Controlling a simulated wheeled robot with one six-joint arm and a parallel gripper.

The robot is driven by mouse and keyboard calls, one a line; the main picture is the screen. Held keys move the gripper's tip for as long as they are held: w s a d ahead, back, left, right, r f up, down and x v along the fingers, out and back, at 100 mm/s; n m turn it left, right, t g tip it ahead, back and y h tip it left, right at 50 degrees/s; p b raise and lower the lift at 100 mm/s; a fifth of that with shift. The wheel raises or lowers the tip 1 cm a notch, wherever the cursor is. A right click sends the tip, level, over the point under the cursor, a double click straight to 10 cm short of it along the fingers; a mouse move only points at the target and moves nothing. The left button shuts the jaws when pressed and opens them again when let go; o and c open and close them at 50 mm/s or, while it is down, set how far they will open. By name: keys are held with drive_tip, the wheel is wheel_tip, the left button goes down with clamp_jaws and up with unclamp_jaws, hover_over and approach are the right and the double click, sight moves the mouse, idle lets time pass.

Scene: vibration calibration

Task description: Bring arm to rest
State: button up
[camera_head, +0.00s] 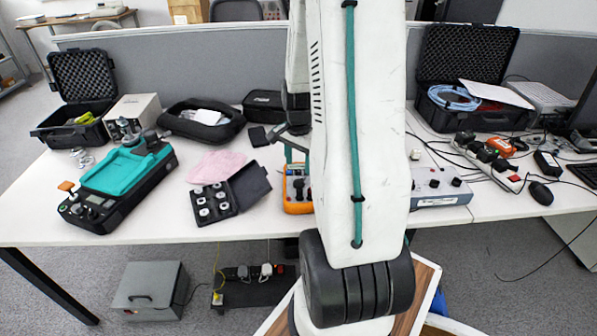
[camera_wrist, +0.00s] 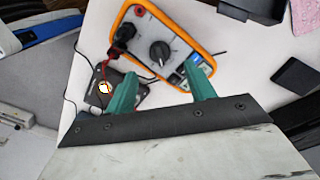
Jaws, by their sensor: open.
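My gripper (camera_wrist: 162,92) shows in the wrist view with two green fingers apart and nothing between them. It hangs over the white table (camera_wrist: 240,60), close to an orange-rimmed meter (camera_wrist: 165,40) with a dark knob. In the head view my white arm fills the middle and hides most of the gripper and part of the table. The orange meter (camera_head: 299,190) shows partly beside the arm. Whether the fingers touch the meter cannot be told.
A teal-topped device (camera_head: 125,172), a small black case of weights (camera_head: 214,205) and a pink cloth (camera_head: 216,166) lie left of my arm. A grey box (camera_head: 436,188), a power strip (camera_head: 490,160) and an open black case (camera_head: 470,70) are right. Bare table lies at the front left.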

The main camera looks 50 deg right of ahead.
drive_tip(key=shift+r, duration=0.7)
drive_tip(key=shift+s+a+n, duration=0.25)
drive_tip(key=shift+n, duration=0.25)
drive_tip(key=s+a+n, duration=0.1)
drive_tip(key=a+r+g, duration=0.1)
drive_tip(key=s+a+n+y, duration=0.1)
drive_tip(key=shift+s+a+r+n, duration=0.3)
drive_tip(key=shift+s+a+r, duration=0.05)
drive_tip(key=shift+a, duration=0.05)
drive_tip(key=s+a+r+n+t, duration=0.1)
drive_tip(key=s+a+r+n, duration=0.3)
drive_tip(key=a, duration=0.9)
drive_tip(key=s+a+r+n+t+h, duration=0.1)
drive_tip(key=s+a+r+n, duration=0.4)
drive_tip(key=a+r+n, duration=0.5)
drive_tip(key=a+r, duration=0.3)
drive_tip(key=r, duration=0.2)
drive_tip(key=shift+s+r+n, duration=0.2)
drive_tip(key=shift+r+n, duration=0.05)
drive_tip(key=shift+n, duration=0.15)
